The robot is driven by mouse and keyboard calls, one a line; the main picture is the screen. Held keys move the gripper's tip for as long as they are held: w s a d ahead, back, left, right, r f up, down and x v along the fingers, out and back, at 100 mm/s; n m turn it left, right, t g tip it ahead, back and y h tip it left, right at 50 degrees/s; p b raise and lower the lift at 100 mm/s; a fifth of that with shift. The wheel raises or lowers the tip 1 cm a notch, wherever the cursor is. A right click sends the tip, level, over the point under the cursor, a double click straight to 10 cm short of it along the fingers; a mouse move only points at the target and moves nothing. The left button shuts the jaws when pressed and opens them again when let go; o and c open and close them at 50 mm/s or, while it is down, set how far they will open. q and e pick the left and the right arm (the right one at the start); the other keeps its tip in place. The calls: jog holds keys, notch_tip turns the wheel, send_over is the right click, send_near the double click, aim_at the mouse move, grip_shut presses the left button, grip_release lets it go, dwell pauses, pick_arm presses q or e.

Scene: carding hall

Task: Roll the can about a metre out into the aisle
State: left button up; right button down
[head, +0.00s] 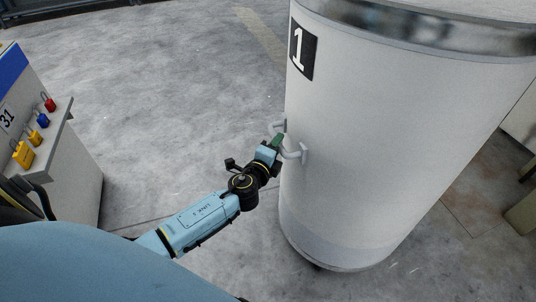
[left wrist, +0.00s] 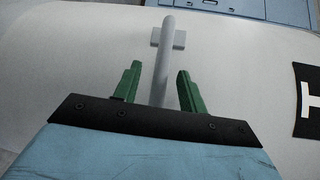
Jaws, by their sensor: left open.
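The can (head: 390,150) is a large white cylinder with a metal band near its top and a black label with a white 1. It stands upright at the right of the head view. A pale grey handle (head: 302,152) sticks out from its side; the handle (left wrist: 167,60) also shows in the left wrist view. My left gripper (head: 277,141) is at the handle. In the left wrist view its green fingers (left wrist: 158,85) are open, one on each side of the handle bar, with gaps visible. My right gripper is not in view.
A grey cabinet (head: 75,165) with a 31 label and several coloured padlocks stands at the left. Open concrete floor (head: 180,85) lies between it and the can and behind. Partly seen objects stand at the far right edge.

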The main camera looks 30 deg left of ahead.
pick_arm(q)
jog(key=s+d+r+p, duration=0.1)
jog(key=s, duration=1.1)
jog(key=shift+s+d+r, duration=0.25)
jog(key=shift+s+r, duration=0.1)
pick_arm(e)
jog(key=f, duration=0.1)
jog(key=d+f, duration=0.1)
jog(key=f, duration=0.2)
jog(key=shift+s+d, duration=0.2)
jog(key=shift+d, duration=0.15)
